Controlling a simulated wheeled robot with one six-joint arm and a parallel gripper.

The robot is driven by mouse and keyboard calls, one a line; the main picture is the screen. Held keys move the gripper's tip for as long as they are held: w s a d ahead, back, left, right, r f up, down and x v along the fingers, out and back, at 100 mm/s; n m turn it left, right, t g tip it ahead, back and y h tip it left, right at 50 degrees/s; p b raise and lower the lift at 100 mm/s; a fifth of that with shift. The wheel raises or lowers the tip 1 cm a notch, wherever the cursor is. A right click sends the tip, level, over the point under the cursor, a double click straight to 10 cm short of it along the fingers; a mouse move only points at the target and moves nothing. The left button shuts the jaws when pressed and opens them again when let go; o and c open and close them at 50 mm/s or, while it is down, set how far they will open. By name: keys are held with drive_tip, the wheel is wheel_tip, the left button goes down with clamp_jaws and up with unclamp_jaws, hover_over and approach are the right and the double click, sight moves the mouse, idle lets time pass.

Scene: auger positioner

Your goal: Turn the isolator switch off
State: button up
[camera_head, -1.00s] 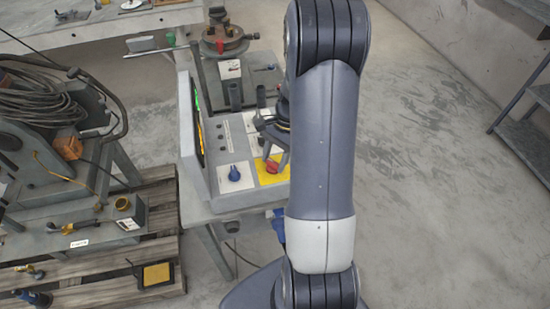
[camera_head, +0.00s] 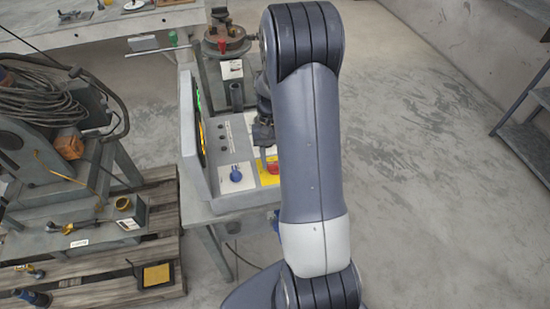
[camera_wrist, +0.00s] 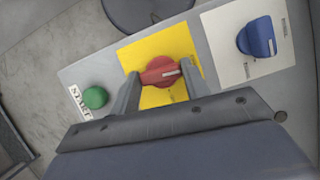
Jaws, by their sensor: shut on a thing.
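The isolator switch, a red rotary knob (camera_wrist: 160,72) on a yellow plate (camera_wrist: 155,43), is in the middle of the wrist view. Its handle bar lies crosswise between my fingers, with a pale mark at its right end. My gripper (camera_wrist: 162,84) is shut on this knob, one finger at each end of the bar. In the head view the red knob (camera_head: 272,168) and a strip of the yellow plate (camera_head: 267,179) show beside my arm. My arm hides most of the gripper there.
A blue knob (camera_wrist: 259,38) on a white plate is right of the red one in the wrist view. A green button (camera_wrist: 95,97) is on the left. The control box (camera_head: 222,140) stands on a bench, with a rotary fixture (camera_head: 225,38) behind. A pallet (camera_head: 100,285) is at left.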

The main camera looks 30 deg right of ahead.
drive_tip(key=shift+n+h, duration=0.3)
drive_tip(key=shift+n, duration=0.4)
drive_tip(key=o, duration=1)
drive_tip(key=b+v, duration=0.1)
drive_tip(key=v, duration=0.9)
drive_tip(key=shift+w+r, duration=0.2)
drive_tip(key=shift+r, duration=0.15)
drive_tip(key=p+x, duration=0.1)
drive_tip(key=x, duration=1)
drive_tip(key=shift+m, duration=0.3)
